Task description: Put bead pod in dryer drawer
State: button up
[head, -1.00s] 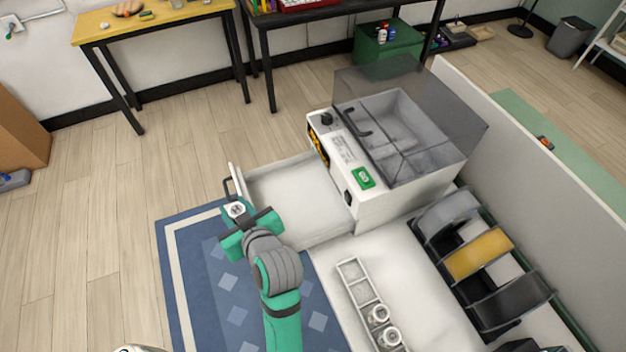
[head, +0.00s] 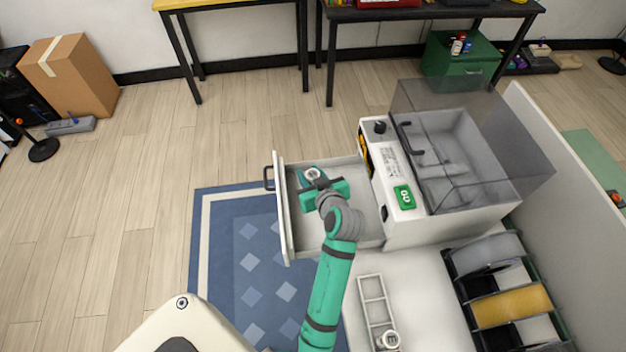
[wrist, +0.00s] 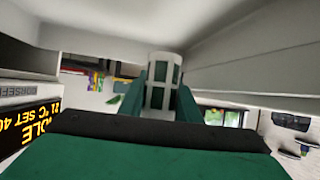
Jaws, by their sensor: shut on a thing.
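The dryer (head: 440,215) has its drawer (head: 348,226) pulled out to the left, with a dark handle on the drawer front. My gripper (head: 314,177) is over the drawer's inside, near the front panel, and is shut on a bead pod (head: 312,173). In the wrist view the pod (wrist: 163,68) is a pale cylinder with green windows, upright between the green fingers. I cannot tell whether its base touches the drawer floor. Another pod (head: 388,340) sits in a narrow white rack (head: 371,287) on the worktop.
A clear lid (head: 500,150) covers the dryer's top. A spool rack (head: 505,300) stands at the right, beside a white partition (head: 565,190). A blue rug (head: 235,270) lies on the floor beside the drawer.

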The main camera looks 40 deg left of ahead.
jog(key=shift+w+f, duration=0.7)
jog(key=shift+f, duration=0.05)
jog(key=shift+w+f, duration=0.2)
jog(key=shift+f, duration=1.45)
jog(key=shift+f, duration=0.15)
jog(key=o, duration=1.1)
